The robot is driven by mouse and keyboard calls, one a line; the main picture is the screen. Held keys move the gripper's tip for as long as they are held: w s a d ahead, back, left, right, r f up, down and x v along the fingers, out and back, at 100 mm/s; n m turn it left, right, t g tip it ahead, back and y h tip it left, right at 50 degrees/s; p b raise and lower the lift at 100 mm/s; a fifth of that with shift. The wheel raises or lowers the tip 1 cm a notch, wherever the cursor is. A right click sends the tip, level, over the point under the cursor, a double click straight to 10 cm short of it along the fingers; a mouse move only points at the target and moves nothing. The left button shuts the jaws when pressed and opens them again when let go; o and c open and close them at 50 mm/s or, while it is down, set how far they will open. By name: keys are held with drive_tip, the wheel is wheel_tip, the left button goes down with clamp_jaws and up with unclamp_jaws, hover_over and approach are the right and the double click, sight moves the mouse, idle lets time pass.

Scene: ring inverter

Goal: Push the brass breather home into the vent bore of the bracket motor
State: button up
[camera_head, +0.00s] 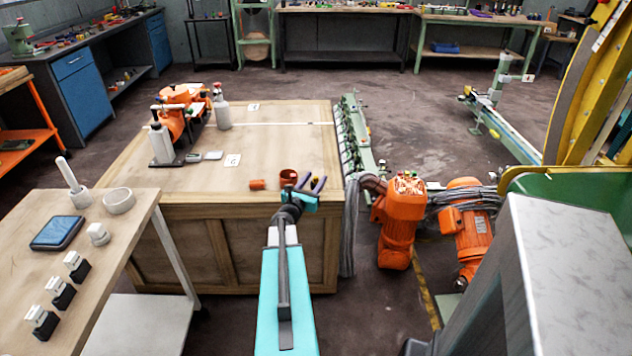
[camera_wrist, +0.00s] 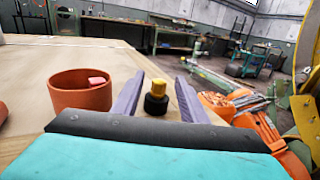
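My gripper (camera_head: 312,184) is over the near right part of the wooden crate top, its purple fingers apart. In the wrist view the open fingers (camera_wrist: 158,97) flank a small yellow, brass-like piece with a black base (camera_wrist: 157,89), likely the breather; gaps show on both sides. Its outline is too small to make out in the head view. Orange motors stand at the crate top's far left (camera_head: 168,124) and on the floor to the right (camera_head: 398,225). I cannot tell which is the bracket motor, and no vent bore is distinguishable.
An orange-brown cup (camera_wrist: 82,92) with a pink piece inside stands left of the fingers. A short orange cylinder (camera_head: 257,184) lies left of it. The crate top's middle (camera_head: 270,140) is clear.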

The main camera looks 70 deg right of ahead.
drive_tip(key=shift+s+d+p, duration=0.15)
drive_tip(key=shift+d+p, duration=0.6)
drive_tip(key=shift+d, duration=1.85)
clamp_jaws()
